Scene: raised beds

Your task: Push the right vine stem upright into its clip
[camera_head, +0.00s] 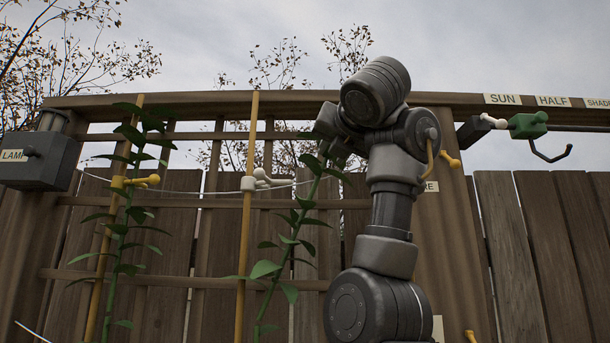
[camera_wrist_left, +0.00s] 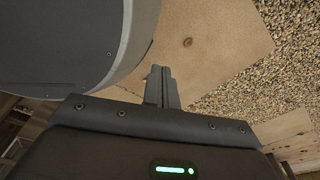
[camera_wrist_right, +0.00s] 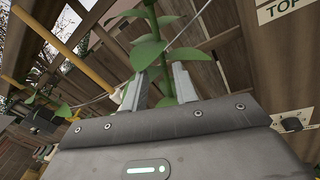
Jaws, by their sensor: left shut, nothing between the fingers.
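The right vine stem (camera_head: 288,250) is green and leafy. It leans to the right in the head view, its top close to my right gripper (camera_head: 325,148). Its white clip (camera_head: 254,182) sits on a yellow stake (camera_head: 248,215), left of the stem, and the stem is apart from it. In the right wrist view my right gripper (camera_wrist_right: 160,74) is open, with the stem (camera_wrist_right: 160,50) and leaves between and beyond its fingers. Whether the fingers touch the stem is unclear. My left gripper (camera_wrist_left: 160,72) is shut and empty in the left wrist view, and does not show in the head view.
The left vine (camera_head: 122,225) stands along its own stake with a yellow clip (camera_head: 135,182). A wooden trellis and fence stand behind. A grey lamp box (camera_head: 38,160) hangs at left, and a green handle (camera_head: 527,125) sits on a rail at right. Gravel (camera_wrist_left: 255,65) lies below my left gripper.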

